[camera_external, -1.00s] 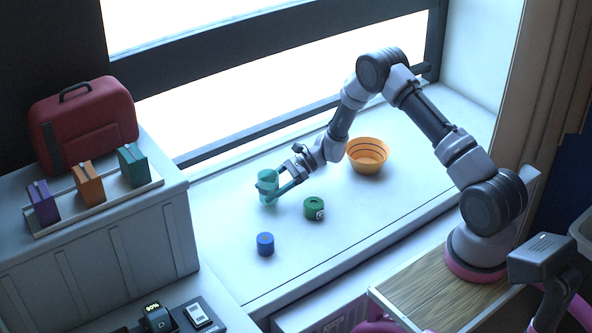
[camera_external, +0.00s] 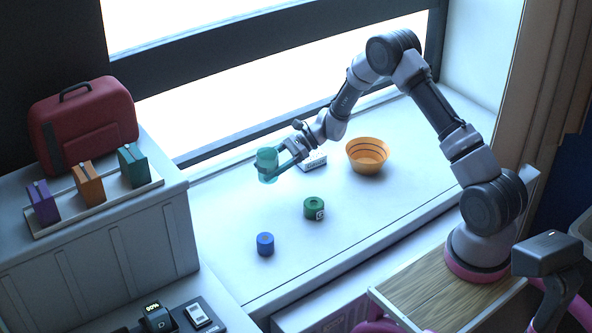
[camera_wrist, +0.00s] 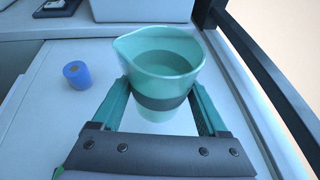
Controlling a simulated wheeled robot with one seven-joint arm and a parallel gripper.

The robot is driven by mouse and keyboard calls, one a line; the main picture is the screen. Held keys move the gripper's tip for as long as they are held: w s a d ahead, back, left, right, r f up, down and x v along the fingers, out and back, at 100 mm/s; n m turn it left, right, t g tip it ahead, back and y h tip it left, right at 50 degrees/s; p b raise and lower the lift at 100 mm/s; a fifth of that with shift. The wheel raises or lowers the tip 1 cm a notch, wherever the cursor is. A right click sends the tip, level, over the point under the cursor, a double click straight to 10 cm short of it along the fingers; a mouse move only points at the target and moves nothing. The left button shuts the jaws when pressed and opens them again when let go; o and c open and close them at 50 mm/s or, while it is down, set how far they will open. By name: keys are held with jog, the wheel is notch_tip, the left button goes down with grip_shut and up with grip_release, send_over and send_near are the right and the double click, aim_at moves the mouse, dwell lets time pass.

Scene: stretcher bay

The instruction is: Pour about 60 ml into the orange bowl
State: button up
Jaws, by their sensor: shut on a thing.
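A teal cup with a pouring lip and a dark band (camera_wrist: 162,62) is held between the fingers of my gripper (camera_wrist: 160,104) in the wrist view. In the outside view the cup (camera_external: 267,160) is upright and appears raised above the white counter, with my gripper (camera_external: 281,169) shut around it. Liquid seems to show inside the cup, but its amount is unclear. The orange bowl (camera_external: 367,157) with dark rings stands on the counter to the right of the cup and my wrist, apart from both. Its inside looks empty.
A green round object (camera_external: 314,208) and a blue cylinder (camera_external: 265,244) stand on the counter (camera_external: 225,215) in front. A small white item (camera_external: 313,161) lies behind my wrist. A window frame borders the back. A red case (camera_external: 84,122) and several coloured blocks stand on the left cabinet.

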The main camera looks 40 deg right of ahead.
jog(key=s+d+f+m+t, duration=0.1)
jog(key=d, duration=0.3)
jog(key=s+d+f+m+t+h, duration=0.1)
jog(key=s+d+f+m+t, duration=0.1)
jog(key=d, duration=0.3)
jog(key=s+d+f+m+t+h, duration=0.1)
jog(key=d+t, duration=0.1)
jog(key=d, duration=0.3)
jog(key=shift+s+d+f+m, duration=0.2)
jog(key=shift+s+f+m, duration=0.2)
jog(key=s+d+f+m+t+h, duration=0.1)
jog(key=s+d, duration=0.1)
jog(key=d, duration=0.1)
jog(key=s+d+f+m+t+h, duration=0.1)
jog(key=s+d, duration=0.1)
jog(key=d, duration=0.2)
jog(key=s+d+f+m+t+h, duration=0.1)
jog(key=s+d+m, duration=0.1)
jog(key=s+d, duration=0.1)
jog(key=shift+d+f+t, duration=0.2)
jog(key=shift+d+t, duration=0.2)
jog(key=shift+h, duration=0.3)
jog(key=w+d+r+m+g+y, duration=0.2)
jog(key=d+r+m+y, duration=0.1)
jog(key=r+m, duration=0.4)
jog(key=shift+w+d+r+m+y, duration=0.2)
jog(key=shift+w+m+y, duration=0.1)
jog(key=shift+y, duration=0.4)
jog(key=shift+f, duration=0.1)
